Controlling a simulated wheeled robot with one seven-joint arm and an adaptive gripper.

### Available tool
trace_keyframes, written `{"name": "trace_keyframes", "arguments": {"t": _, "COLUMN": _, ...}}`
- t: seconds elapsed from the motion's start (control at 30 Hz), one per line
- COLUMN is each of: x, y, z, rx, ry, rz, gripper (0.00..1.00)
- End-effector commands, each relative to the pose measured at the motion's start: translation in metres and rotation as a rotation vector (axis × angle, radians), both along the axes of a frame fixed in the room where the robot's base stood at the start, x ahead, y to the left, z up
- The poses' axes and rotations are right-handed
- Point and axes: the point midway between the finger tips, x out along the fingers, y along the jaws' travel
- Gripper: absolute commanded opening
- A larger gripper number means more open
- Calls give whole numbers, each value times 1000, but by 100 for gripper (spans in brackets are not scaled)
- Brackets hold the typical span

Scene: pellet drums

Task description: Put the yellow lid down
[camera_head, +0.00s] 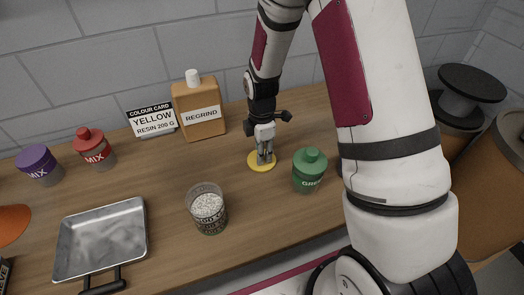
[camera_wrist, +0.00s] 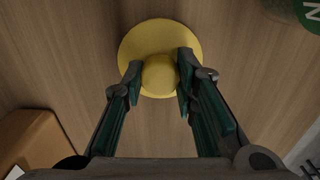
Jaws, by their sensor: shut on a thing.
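The yellow lid (camera_head: 259,166) is a round disc with a knob, at the middle of the wooden counter in the head view. My gripper (camera_head: 264,158) points down over it. In the wrist view the lid (camera_wrist: 160,35) lies below the fingers, and its round knob (camera_wrist: 160,76) is between the two fingertips. My gripper (camera_wrist: 160,82) is shut on the knob. The lid looks level and at or very near the counter top; I cannot tell whether it touches the wood.
A green-lidded drum (camera_head: 309,171) stands close to the right of the lid. An open clear drum of white pellets (camera_head: 207,208) stands front left. Behind are the REGRIND bottle (camera_head: 199,110) and colour card (camera_head: 152,121). A metal tray (camera_head: 101,240) lies left. Wood left of the lid is clear.

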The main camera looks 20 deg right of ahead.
Motion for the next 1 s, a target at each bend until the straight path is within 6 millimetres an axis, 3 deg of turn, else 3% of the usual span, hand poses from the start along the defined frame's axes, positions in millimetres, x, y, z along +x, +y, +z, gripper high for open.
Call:
{"name": "trace_keyframes", "arguments": {"t": 0.37, "x": 0, "y": 0, "z": -4, "rx": 0, "ry": 0, "rz": 0, "gripper": 8}}
{"name": "trace_keyframes", "arguments": {"t": 0.4, "x": 0, "y": 0, "z": -5, "rx": 0, "ry": 0, "rz": 1, "gripper": 29}}
{"name": "trace_keyframes", "arguments": {"t": 0.5, "x": 0, "y": 0, "z": -4, "rx": 0, "ry": -1, "rz": 0, "gripper": 47}}
{"name": "trace_keyframes", "arguments": {"t": 0.83, "x": 0, "y": 0, "z": -2, "rx": 0, "ry": -1, "rz": 0, "gripper": 47}}
{"name": "trace_keyframes", "arguments": {"t": 1.0, "x": 2, "y": 0, "z": 14, "rx": 1, "ry": -5, "rz": 0, "gripper": 47}}
